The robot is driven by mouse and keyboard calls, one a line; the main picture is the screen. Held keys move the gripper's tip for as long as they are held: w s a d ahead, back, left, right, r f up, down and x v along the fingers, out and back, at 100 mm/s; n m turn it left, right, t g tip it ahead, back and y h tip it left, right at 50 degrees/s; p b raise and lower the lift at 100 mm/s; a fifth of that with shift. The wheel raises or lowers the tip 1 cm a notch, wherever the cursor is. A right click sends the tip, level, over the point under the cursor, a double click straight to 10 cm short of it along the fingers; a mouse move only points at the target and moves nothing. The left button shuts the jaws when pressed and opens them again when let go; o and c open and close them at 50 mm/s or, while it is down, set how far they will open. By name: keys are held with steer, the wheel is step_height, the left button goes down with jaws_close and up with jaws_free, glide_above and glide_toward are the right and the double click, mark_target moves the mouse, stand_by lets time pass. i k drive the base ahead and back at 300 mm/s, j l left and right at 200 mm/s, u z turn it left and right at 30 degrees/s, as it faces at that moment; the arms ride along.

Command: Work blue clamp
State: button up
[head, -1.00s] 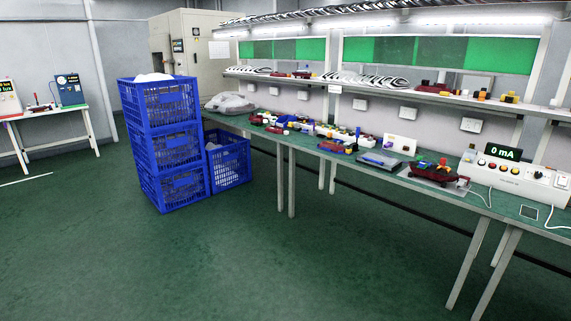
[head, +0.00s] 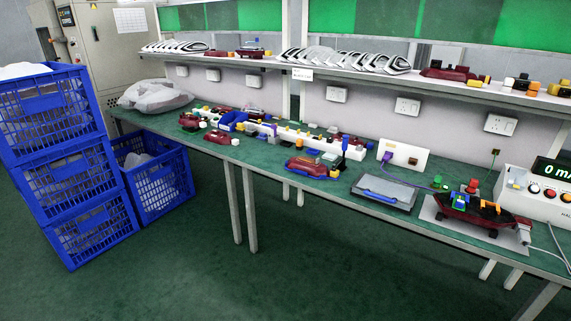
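A dark red lamp (head: 478,214) sits on a light plate at the right of the bench in the head view. A small blue part (head: 459,199) with green beside it stands at its left end and looks like the blue clamp, but it is too small to tell whether it is open or shut. An orange part (head: 490,207) sits on top of the lamp. My gripper is not in view.
The green-topped bench (head: 262,160) runs along the wall under a shelf (head: 460,86). Stacked blue crates (head: 62,165) stand at the left, with another blue crate (head: 152,188) beside them. A white meter box (head: 535,192) stands at far right. Floor in front is clear.

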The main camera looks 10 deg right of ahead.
mark_target(344, 146)
steer(key=i+j+z, duration=0.25)
steer(key=i, duration=0.25)
steer(key=i+j+z, duration=0.2)
steer(key=i, duration=0.35)
steer(key=i+j, duration=0.2)
steer(key=j, duration=0.2)
steer(key=i+j, duration=0.15)
steer(key=j, duration=0.2)
steer(key=j+u, duration=0.05)
